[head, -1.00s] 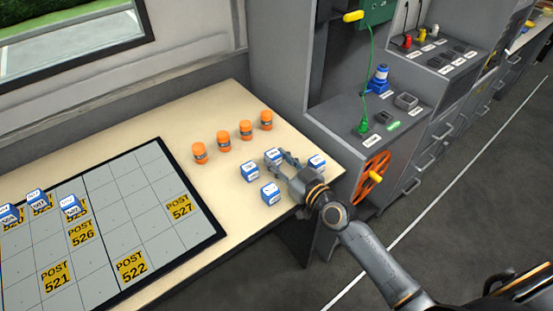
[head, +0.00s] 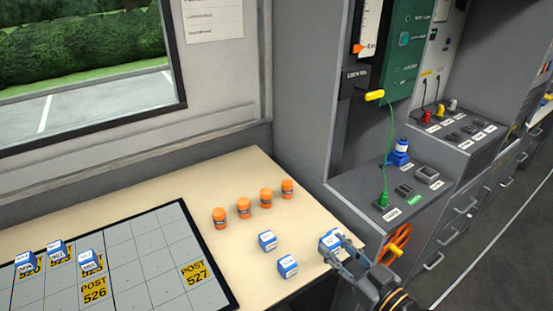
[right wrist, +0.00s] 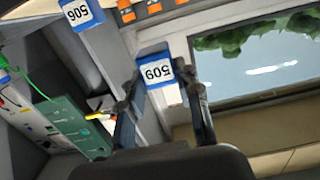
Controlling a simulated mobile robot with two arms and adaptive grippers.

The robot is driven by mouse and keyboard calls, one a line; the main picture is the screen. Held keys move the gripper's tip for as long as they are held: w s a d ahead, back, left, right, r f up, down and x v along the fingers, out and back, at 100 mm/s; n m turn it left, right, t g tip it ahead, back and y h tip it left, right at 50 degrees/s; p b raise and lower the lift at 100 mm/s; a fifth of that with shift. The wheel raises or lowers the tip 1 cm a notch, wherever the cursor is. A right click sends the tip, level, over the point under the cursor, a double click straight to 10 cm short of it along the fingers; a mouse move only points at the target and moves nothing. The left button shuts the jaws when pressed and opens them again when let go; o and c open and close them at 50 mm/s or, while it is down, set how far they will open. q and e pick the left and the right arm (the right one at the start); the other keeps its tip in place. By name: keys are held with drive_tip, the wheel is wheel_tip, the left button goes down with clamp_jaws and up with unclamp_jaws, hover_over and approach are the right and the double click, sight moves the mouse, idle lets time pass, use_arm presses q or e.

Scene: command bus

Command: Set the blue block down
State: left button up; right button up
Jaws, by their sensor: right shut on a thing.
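My right gripper (head: 334,251) is at the table's right end in the head view. In the head view a blue-and-white block (head: 331,239) shows at the fingertips; I cannot tell whether one or two blocks overlap there. Two blue blocks (head: 268,240) (head: 288,266) stand on the table left of the gripper. My left gripper is not in view.
Several orange jars (head: 241,207) stand in a row on the table (head: 190,178). A grey grid board (head: 130,262) with yellow POST labels lies left, with blue blocks (head: 56,247) on it. A grey console (head: 350,187) with a green cable stands right of the table.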

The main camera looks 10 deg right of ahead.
drive_tip(key=shift+s+a+f, duration=0.1)
drive_tip(key=shift+s+a, duration=0.2)
drive_tip(key=shift+s, duration=0.1)
drive_tip(key=s+a+r+m+t+h+p, duration=0.1)
drive_tip(key=s+a+r+m+h, duration=0.1)
drive_tip(key=s+m+h, duration=0.2)
drive_tip(key=shift+s+a+h, duration=0.4)
drive_tip(key=shift+s+h, duration=0.6)
drive_tip(key=shift+s, duration=0.2)
drive_tip(key=shift+w+d+f+n+g+y+b, duration=0.15)
drive_tip(key=shift+w+d+f+n+y, duration=0.15)
drive_tip(key=shift+w+d+n+y, duration=0.6)
drive_tip(key=shift+w+d+f+n+g+y+b, duration=0.25)
drive_tip(key=shift+w+n+y, duration=0.2)
drive_tip(key=shift+w+y, duration=0.85)
drive_tip(key=shift+w+d+f+n+g+y+b, duration=0.1)
drive_tip(key=shift+w+d+f+n+y, duration=0.25)
drive_tip(key=shift+w+d+n+y, duration=0.75)
drive_tip(key=shift+w+a+m+h, duration=0.3)
drive_tip(key=shift+a+m, duration=0.15)
drive_tip(key=shift+a, duration=0.1)
